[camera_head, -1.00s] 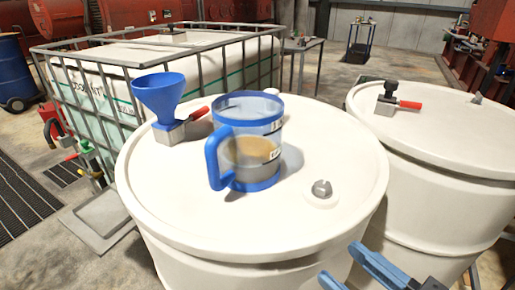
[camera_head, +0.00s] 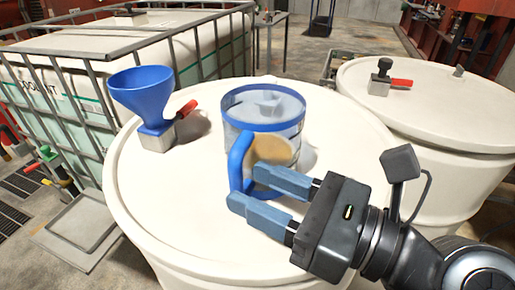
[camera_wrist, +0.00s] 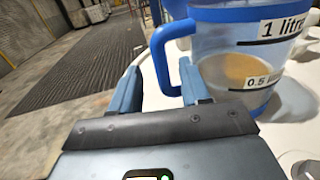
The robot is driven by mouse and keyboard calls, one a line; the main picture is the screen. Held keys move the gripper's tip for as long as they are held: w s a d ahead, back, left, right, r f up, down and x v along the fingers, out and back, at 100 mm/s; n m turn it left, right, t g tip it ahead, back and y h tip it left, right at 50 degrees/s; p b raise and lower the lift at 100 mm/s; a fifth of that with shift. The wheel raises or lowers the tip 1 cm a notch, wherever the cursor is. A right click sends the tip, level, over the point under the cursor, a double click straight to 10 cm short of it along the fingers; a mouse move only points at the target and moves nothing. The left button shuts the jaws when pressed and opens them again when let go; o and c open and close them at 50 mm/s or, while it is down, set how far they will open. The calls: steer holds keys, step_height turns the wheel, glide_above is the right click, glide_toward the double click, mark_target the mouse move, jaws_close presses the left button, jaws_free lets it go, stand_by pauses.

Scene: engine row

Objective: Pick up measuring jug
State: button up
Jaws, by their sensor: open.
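The measuring jug (camera_head: 264,125) is clear with blue rims and a blue handle, and stands upright on a white drum lid (camera_head: 190,215). Brownish liquid shows inside. Its handle (camera_head: 238,160) faces my gripper. My gripper (camera_head: 242,185) is open, its two blue fingers reaching in from the right at the handle's lower part. In the wrist view the jug (camera_wrist: 245,60) is at upper right, marked "1 litre" and "0.5". Its handle (camera_wrist: 160,58) shows between the finger tips, with a finger on each side. Whether either finger touches it I cannot tell.
A blue funnel (camera_head: 152,92) on a metal block with a red lever (camera_head: 187,109) stands left of the jug on the same lid. A second white drum (camera_head: 440,110) stands at right. A caged white tank (camera_head: 100,60) is behind left. The lid's front left is clear.

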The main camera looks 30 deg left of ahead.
mark_target(236, 180)
steer(key=a, duration=0.4)
steer(key=shift+f, duration=0.15)
steer(key=shift+c, duration=0.3)
jaws_close()
